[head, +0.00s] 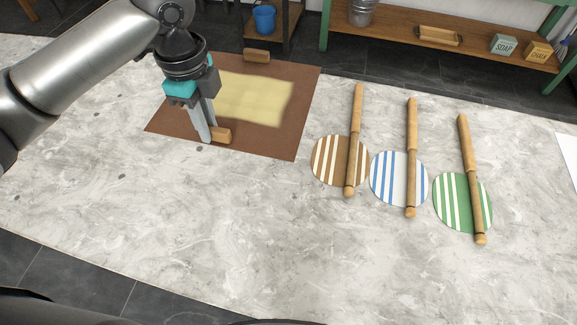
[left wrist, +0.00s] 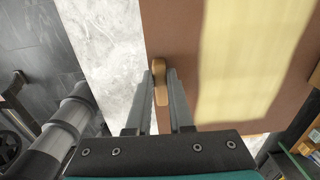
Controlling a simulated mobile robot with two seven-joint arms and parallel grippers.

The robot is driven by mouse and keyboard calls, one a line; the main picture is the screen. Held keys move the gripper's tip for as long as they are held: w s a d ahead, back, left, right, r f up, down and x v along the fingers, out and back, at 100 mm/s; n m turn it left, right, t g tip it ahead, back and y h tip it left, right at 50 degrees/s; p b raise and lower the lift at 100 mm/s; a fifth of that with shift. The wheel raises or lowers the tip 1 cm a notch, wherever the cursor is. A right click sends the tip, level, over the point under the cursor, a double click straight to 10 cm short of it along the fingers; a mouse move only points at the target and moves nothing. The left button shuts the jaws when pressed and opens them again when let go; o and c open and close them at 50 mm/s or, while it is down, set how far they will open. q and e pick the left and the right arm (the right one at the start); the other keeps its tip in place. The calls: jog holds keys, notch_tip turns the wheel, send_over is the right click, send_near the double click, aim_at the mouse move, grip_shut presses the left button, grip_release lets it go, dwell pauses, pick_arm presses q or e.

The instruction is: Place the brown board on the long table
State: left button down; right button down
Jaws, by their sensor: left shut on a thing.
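The brown board (head: 276,136) carries a pale yellow sheet (head: 262,98) and has a wooden handle on its near edge (head: 222,135) and another on its far edge (head: 257,55). My left gripper (head: 205,139) is shut on the near handle. In the left wrist view, its fingers (left wrist: 160,84) stand on both sides of the handle (left wrist: 159,70). The board looks level over the long table (head: 230,210), its far edge reaching the table's far edge. I cannot tell whether it touches the top. My right gripper is not in view.
Brown-striped (head: 326,160), blue-striped (head: 390,180) and green-striped (head: 450,200) discs lie right of the board, each with a wooden rod across it. A white sheet (head: 570,155) lies at the far right. The near tabletop is clear. Shelves (head: 390,40) stand behind.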

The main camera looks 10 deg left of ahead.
pick_arm(q)
notch_tip(320, 180, down, 20)
jog(key=b, duration=0.5)
jog(key=shift+b, duration=0.3)
jog(key=c, duration=0.8)
grip_release()
jog(key=shift+f, duration=0.1)
notch_tip(320, 180, up, 12)
jog(key=p, duration=0.3)
jog(key=shift+p, duration=0.35)
jog(key=shift+s, duration=0.1)
